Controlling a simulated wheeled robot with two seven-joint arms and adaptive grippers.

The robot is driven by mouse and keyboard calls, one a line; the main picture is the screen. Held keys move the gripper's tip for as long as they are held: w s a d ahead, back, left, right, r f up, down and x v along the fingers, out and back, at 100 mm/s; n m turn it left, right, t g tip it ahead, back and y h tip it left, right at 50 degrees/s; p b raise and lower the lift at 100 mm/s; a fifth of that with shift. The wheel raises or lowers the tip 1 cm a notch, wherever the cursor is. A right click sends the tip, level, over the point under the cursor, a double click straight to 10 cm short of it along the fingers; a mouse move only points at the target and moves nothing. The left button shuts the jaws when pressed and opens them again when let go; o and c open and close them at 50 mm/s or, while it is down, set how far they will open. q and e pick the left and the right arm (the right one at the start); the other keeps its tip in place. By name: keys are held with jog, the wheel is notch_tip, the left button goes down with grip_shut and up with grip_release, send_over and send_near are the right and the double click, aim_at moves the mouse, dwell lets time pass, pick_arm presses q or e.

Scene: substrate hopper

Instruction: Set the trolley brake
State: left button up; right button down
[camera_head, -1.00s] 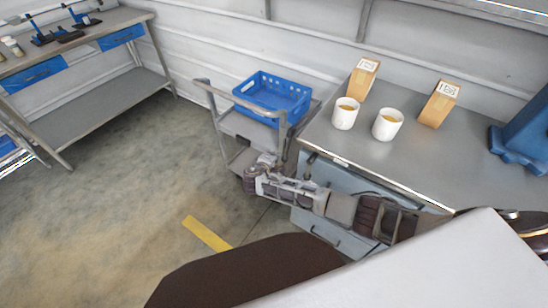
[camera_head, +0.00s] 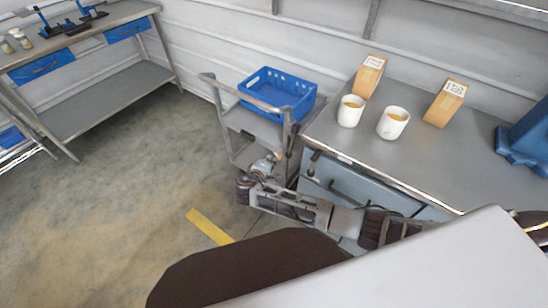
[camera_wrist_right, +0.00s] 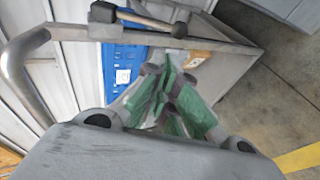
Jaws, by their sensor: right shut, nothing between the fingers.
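The grey trolley (camera_head: 240,118) stands left of the steel bench, with a tubular handle on its left side. My right gripper (camera_head: 268,164) is in front of the trolley's lower part, shut and empty. In the right wrist view its fingers (camera_wrist_right: 172,88) meet at the middle, with green surfaces around them. Beyond them a trolley rail (camera_wrist_right: 70,32) and a bar with a dark block at its end (camera_wrist_right: 140,20) show. I cannot tell whether that bar is the brake, or whether the fingers touch the trolley. My left gripper is not in view.
A blue crate (camera_head: 284,88) sits on the trolley. The bench (camera_head: 430,160) on the right holds two white cups (camera_head: 350,112) and two cardboard boxes (camera_head: 369,76). A workbench (camera_head: 110,95) stands at the left. The floor between is clear, with a yellow strip (camera_head: 209,226).

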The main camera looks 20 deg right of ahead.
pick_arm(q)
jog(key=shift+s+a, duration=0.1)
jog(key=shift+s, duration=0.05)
pick_arm(e)
jog(key=shift+s+a+r, duration=0.2)
jog(key=shift+s+a, duration=0.15)
jog(key=shift+s, duration=0.15)
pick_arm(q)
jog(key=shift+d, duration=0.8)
